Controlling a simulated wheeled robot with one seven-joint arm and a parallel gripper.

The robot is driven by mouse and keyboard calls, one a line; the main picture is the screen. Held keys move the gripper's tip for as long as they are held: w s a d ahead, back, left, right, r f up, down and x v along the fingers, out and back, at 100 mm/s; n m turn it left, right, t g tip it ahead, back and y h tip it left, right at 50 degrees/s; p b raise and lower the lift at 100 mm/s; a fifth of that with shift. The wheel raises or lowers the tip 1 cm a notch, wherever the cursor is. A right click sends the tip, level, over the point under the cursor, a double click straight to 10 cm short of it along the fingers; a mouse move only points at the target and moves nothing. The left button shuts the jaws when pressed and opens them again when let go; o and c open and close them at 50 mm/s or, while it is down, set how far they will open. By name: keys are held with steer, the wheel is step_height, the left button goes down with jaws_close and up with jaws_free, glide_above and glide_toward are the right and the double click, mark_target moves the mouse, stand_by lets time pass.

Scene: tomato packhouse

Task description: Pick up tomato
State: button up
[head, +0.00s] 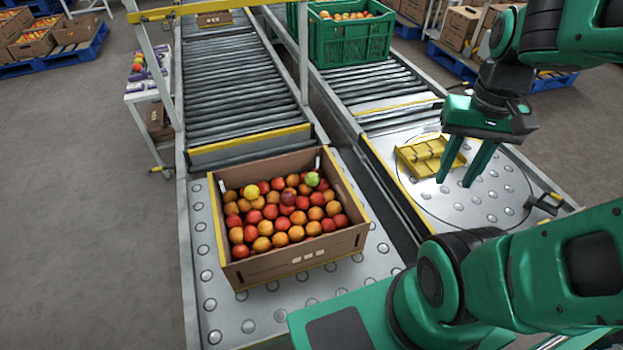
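Many red and orange tomatoes (286,198) fill an open brown cardboard box (300,255) on the near left conveyor section. A yellow one (251,191) lies at the back left of the pile, and a green one (312,179) at the back right. A darker red one (288,197) sits on top near the middle. My gripper (455,172) hangs fingers-down to the right of the box, above the right conveyor. Its two fingers are apart with nothing between them.
A yellow tray-like piece (430,157) lies on the round ball plate (480,200) near my gripper. A green crate (350,40) of fruit stands farther back. A yellow-edged bar (250,143) crosses behind the box. A white cart (150,95) stands at left.

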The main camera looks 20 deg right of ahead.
steer(key=o, duration=0.5)
steer(key=shift+s+r, duration=0.2)
steer(key=shift+s, duration=0.15)
steer(key=shift+o, duration=0.8)
steer(key=shift+r, duration=0.15)
steer(key=w+d+f+m, duration=0.1)
steer(key=w+f+m, duration=0.1)
steer(key=w, duration=0.7)
steer(key=m+y, duration=0.4)
steer(key=m, duration=0.5)
glide_toward(315, 174)
steer(key=shift+x, duration=5.15)
